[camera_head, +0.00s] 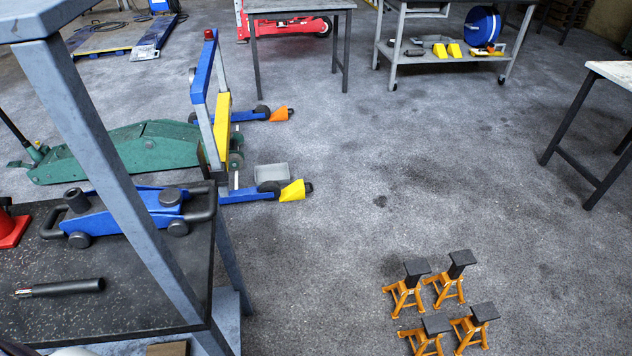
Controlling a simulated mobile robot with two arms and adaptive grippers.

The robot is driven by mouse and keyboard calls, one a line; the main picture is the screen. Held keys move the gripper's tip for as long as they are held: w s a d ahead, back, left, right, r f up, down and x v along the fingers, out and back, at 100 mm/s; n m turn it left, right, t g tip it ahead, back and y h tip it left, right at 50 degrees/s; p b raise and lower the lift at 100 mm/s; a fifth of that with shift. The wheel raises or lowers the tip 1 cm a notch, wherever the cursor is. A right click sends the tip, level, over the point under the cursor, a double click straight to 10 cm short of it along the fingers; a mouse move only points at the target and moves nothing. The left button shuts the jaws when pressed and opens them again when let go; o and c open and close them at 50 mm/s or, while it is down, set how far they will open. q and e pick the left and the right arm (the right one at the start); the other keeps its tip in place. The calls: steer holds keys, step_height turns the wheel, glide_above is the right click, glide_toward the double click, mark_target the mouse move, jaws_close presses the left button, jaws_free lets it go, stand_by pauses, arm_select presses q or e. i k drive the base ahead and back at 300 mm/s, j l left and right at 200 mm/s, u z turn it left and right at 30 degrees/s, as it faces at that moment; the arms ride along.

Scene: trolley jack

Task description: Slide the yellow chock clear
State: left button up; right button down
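A yellow chock (292,191) lies on the floor at the end of the near blue leg (245,195) of a wheeled blue and yellow frame. It sits close to the right of a dark wheel (268,188); I cannot tell whether they touch. An orange chock (279,114) lies in a like place at the end of the far blue leg (232,118). Neither of my grippers shows in this view.
A dark-topped bench (30,300) with a blue trolley jack (130,212) and a grey upright (110,170) fill the left. A green jack (140,150) is behind. Several orange jack stands (405,290) stand front right. The floor right of the chock is clear.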

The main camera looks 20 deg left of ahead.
mark_target(296, 191)
steer(key=i+l, duration=0.1)
steer(key=i, duration=0.45)
steer(key=i+u, duration=0.1)
steer(key=i, duration=0.5)
